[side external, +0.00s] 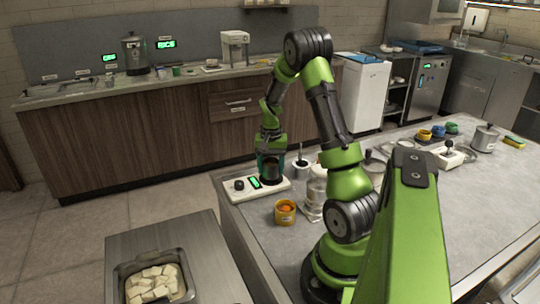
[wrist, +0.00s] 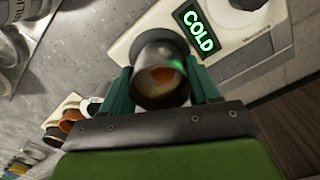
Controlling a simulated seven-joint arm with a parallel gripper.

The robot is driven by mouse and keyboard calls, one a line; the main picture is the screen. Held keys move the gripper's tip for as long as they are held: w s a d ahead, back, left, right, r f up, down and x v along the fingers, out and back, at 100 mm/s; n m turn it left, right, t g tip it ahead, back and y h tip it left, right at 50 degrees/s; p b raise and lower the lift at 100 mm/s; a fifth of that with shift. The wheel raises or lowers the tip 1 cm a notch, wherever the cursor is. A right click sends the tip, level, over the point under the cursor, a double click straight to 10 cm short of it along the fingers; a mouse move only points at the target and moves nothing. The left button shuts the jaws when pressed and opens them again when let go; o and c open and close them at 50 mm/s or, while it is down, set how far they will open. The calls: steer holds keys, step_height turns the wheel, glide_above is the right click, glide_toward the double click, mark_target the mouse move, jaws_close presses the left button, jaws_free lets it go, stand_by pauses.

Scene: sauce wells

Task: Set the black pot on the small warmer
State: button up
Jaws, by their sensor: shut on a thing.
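The black pot (side external: 270,174) is between the fingers of my gripper (side external: 271,163), which is shut on it. In the wrist view the pot (wrist: 158,88) shows its open top with something orange-brown inside, between the two green fingers (wrist: 163,90). The small warmer (side external: 243,195) is a white box with a dark knob and a green-lit display. The pot is over the warmer's right end in the side view. In the wrist view the warmer (wrist: 235,55) reads COLD. I cannot tell whether the pot's base touches it.
An orange-filled yellow pot (side external: 285,213) stands in front of the warmer on the grey counter (side external: 250,218). A lidded jar (side external: 317,190) and a small pot with a dark handle (side external: 301,170) stand to the right. A tray of white cubes (side external: 152,283) is at lower left.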

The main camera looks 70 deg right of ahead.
steer(key=shift+f, duration=0.5)
stand_by(0.6)
steer(key=o, duration=1.2)
steer(key=shift+r, duration=0.1)
steer(key=shift+r, duration=3.95)
steer(key=s+a+r+n+t, duration=0.1)
steer(key=a+r+n+t, duration=0.1)
steer(key=a, duration=0.9)
steer(key=s+a+r+n+t+y, duration=0.1)
steer(key=a+r+n, duration=0.4)
steer(key=a, duration=0.6)
steer(key=s+a+r+n+t+y, duration=0.1)
steer(key=a+r+n+t, duration=0.2)
steer(key=a, duration=0.9)
steer(key=shift+s+a+r+n+t, duration=0.15)
steer(key=shift+r+t, duration=0.15)
steer(key=shift+r, duration=0.5)
steer(key=shift+s+d+r+n+t, duration=0.15)
steer(key=shift+r+t, duration=0.15)
steer(key=shift+r, duration=0.45)
